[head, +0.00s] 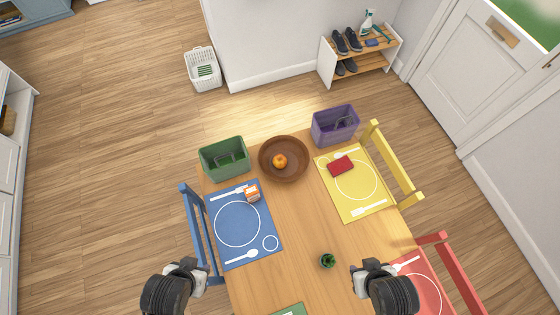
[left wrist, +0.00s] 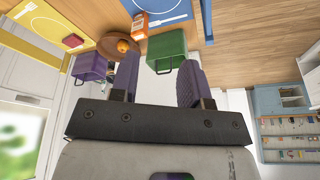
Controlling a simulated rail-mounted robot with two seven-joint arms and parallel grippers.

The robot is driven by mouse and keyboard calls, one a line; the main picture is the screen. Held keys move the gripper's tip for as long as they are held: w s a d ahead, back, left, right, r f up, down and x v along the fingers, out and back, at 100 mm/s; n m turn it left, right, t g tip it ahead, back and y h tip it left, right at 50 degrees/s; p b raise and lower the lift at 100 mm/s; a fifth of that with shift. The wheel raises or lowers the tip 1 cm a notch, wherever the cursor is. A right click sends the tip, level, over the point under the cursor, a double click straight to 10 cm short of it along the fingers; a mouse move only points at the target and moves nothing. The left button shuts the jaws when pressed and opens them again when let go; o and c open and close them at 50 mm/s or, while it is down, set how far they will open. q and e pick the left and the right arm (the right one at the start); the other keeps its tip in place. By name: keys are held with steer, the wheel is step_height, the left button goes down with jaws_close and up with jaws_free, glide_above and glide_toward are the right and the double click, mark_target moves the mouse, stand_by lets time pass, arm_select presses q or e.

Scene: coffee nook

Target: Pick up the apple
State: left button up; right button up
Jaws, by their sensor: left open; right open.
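A small round orange-coloured fruit (head: 279,161) lies in a brown round bowl (head: 298,175) at the far end of the table. It also shows in the left wrist view (left wrist: 122,46). I cannot tell whether it is an apple or an orange. A small round green thing (head: 328,261) stands on the near part of the table; it is too small to name surely. My left gripper (head: 190,270) is open and empty at the near left, well short of the bowl; its spread fingers show in the left wrist view (left wrist: 157,78). My right gripper (head: 371,269) is open and empty, right of the green thing.
A green bin (head: 223,158) and a purple bin (head: 335,126) flank the bowl. A blue placemat (head: 263,248) holds an orange-and-white carton (head: 252,193); a yellow one (head: 335,203) holds a red item (head: 340,166). Blue, yellow and red chairs stand around. The table's middle is clear.

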arm_select(q)
steer(key=shift+d, duration=0.15)
steer(key=o, duration=1.1)
steer(key=shift+a, duration=0.2)
